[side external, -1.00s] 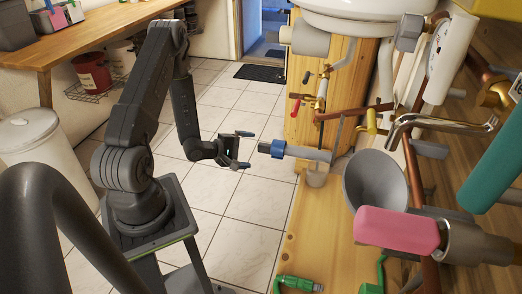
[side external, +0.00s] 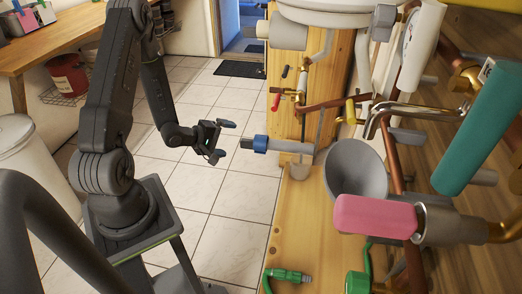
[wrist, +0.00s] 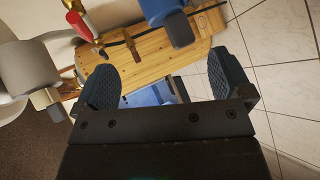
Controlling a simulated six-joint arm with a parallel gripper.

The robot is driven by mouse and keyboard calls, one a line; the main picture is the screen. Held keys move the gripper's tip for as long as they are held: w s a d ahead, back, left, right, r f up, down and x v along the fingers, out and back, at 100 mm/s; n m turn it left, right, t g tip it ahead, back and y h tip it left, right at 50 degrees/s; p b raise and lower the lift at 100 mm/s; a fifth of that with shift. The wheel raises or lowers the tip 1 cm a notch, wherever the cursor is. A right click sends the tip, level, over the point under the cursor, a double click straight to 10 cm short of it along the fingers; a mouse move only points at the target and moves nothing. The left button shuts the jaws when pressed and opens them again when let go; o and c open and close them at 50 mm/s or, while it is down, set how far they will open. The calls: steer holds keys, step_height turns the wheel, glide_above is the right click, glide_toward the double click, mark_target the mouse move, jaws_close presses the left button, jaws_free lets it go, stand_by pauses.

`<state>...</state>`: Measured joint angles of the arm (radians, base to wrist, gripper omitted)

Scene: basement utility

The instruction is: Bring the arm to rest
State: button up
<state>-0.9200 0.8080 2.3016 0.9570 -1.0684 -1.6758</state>
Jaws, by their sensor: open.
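My gripper (side external: 224,141) is dark grey. In the side view it is at the end of my arm, over the tiled floor at mid height, with its fingers spread and pointing right. The blue-collared grey pipe end (side external: 260,144) is just right of the fingers, with a small gap between. In the wrist view my gripper (wrist: 165,80) has its two ridged fingers wide apart, with nothing held between them. A blue piece (wrist: 165,12) shows beyond the fingers at the top. My arm is bent, with its elbow high.
A wooden board (side external: 258,262) with pipes and a grey funnel (side external: 355,176) is at the right. A pink block (side external: 375,215) juts out in front. A wooden bench (side external: 65,42) and a white bin (side external: 25,160) are at the left. Tiled floor (side external: 200,105) is open behind the gripper.

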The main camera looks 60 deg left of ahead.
steer(key=w+d+r+m+g+y, duration=0.15)
steer(key=d+r+m, duration=0.3)
steer(key=r, duration=0.45)
steer(key=w+d+r+m+g+y, duration=0.1)
steer(key=d+r+m+g+y, duration=0.15)
steer(key=r+m, duration=0.5)
steer(key=s+d+r+m+g+h, duration=0.1)
steer(key=s+d+r+m+h, duration=0.1)
steer(key=s+d+r, duration=0.3)
steer(key=s+d+r+m+g+h, duration=0.1)
steer(key=s+d+r+m, duration=0.3)
steer(key=s+d, duration=0.5)
steer(key=shift+s+d+r+m+g+h, duration=0.3)
steer(key=shift+s+d+r+g+h, duration=0.1)
steer(key=shift+d+r, duration=0.45)
steer(key=shift+c, duration=0.5)
